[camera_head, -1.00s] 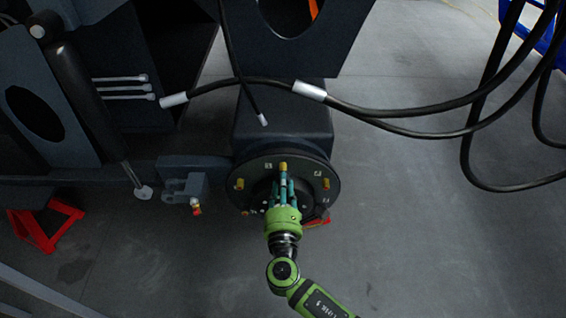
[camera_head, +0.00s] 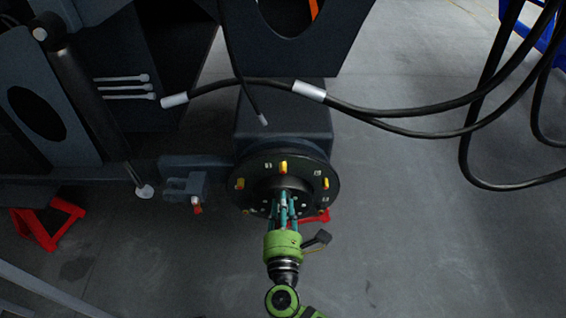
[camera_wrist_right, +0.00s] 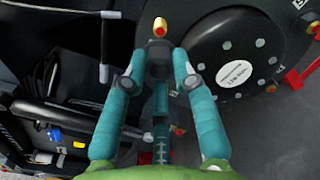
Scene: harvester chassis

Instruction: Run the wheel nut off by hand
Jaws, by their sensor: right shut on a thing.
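The wheel hub (camera_head: 308,162) is a dark round flange with several gold studs around its rim; it also shows in the wrist view (camera_wrist_right: 195,65). The top stud (camera_head: 283,167) stands bare, and its gold tip shows in the wrist view (camera_wrist_right: 160,27) just beyond my fingertips. My right gripper (camera_head: 284,204) is in front of the hub, below that stud. In the wrist view its teal fingers (camera_wrist_right: 158,72) are shut on a small dark piece, the wheel nut (camera_wrist_right: 158,56), partly hidden by the fingers. The nut looks apart from the stud. My left gripper is not in view.
Black hoses (camera_head: 420,125) with silver ends hang above and right of the hub. A bracket (camera_head: 185,188) juts out at its left. Red stands (camera_head: 48,222) are on the floor. The floor (camera_head: 430,240) at right is clear.

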